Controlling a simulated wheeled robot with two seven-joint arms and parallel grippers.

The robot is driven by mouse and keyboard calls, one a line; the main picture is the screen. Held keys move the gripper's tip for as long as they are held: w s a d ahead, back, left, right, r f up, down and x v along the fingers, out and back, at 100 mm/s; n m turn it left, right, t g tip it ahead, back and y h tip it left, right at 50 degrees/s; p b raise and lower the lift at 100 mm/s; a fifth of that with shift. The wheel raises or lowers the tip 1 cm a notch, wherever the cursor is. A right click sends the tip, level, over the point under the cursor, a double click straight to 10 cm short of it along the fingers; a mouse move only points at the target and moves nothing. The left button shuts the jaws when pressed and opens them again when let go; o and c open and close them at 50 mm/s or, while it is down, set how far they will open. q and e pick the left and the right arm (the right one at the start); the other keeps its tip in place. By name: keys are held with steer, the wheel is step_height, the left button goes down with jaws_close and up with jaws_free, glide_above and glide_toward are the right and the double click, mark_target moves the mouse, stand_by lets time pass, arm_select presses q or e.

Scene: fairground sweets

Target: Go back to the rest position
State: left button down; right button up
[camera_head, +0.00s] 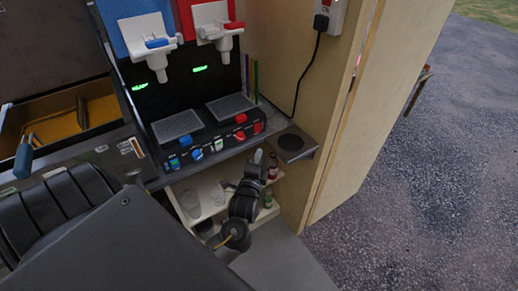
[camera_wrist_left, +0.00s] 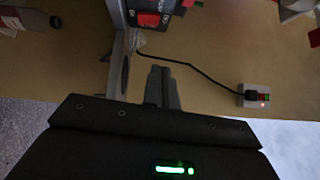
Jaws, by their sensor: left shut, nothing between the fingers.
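My left gripper (camera_head: 258,158) is in front of the shelf beneath the drinks machine, and its dark wrist hides part of that shelf. In the left wrist view its fingers (camera_wrist_left: 161,85) are together with nothing between them. They point toward the pale wooden panel, below the cable in that picture. My right gripper is in neither view.
The slush machine (camera_head: 205,125) with blue and red taps stands above a pale shelf (camera_head: 209,188) with clear cups and bottles (camera_head: 272,168). A wooden side panel (camera_head: 345,130) bounds the right. A socket with a black cable (camera_head: 318,24) is on it. Open paving (camera_head: 440,150) lies beyond.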

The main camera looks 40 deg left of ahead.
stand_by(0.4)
arm_select(q)
steer(key=d+f+n+g+h, duration=0.1)
steer(key=d+f+n+h, duration=0.15)
steer(key=f, duration=0.55)
steer(key=d+f+n+g+h, duration=0.2)
steer(key=f+n, duration=0.1)
steer(key=f, duration=0.5)
steer(key=s+d+f+n+g+h, duration=0.1)
steer(key=s+f+g, duration=0.1)
steer(key=s+f, duration=0.5)
steer(key=s+d+f+n+g+h, duration=0.1)
steer(key=s+d+f+n+g, duration=0.15)
steer(key=f, duration=0.85)
steer(key=s+f+g, duration=0.2)
steer(key=s+f, duration=0.3)
steer(key=s, duration=0.6)
steer(key=s+f+n+g+h, duration=0.1)
steer(key=s+f+g, duration=0.2)
steer(key=s+f, duration=0.3)
steer(key=s+f+n+g, duration=0.1)
steer(key=s+f+g, duration=0.2)
steer(key=s, duration=1.4)
step_height(320, 180, down, 3)
steer(key=shift+d+r+h, duration=0.1)
steer(key=shift+d+h, duration=0.25)
steer(key=shift+s, duration=0.15)
